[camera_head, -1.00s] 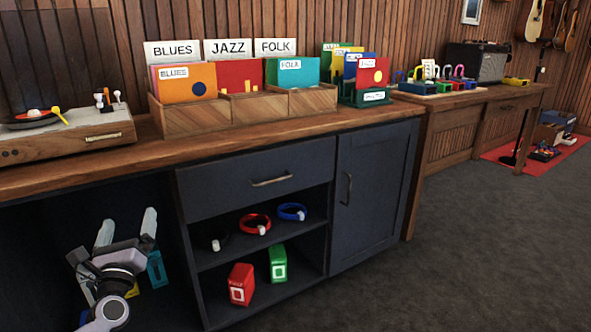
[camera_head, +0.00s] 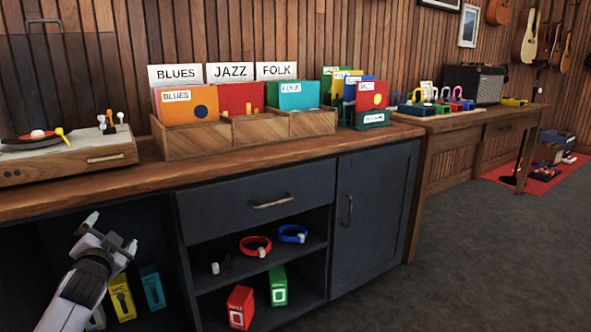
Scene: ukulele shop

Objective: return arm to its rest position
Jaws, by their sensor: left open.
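My left gripper (camera_head: 110,234) is at the lower left, in front of the open bay of the dark cabinet (camera_head: 248,203). Its two pale fingers are spread apart and point up, with nothing between them. My left forearm comes in from the bottom left edge. A yellow box (camera_head: 121,297) and a teal box (camera_head: 152,287) stand in the bay, to the right of and below the gripper and apart from it. My right gripper is not in view.
The wooden counter edge (camera_head: 60,203) runs just above my gripper. On it stand a record player (camera_head: 75,157) and a wooden record crate (camera_head: 190,141). Straps, a red box (camera_head: 240,307) and a green box (camera_head: 278,286) fill the shelves.

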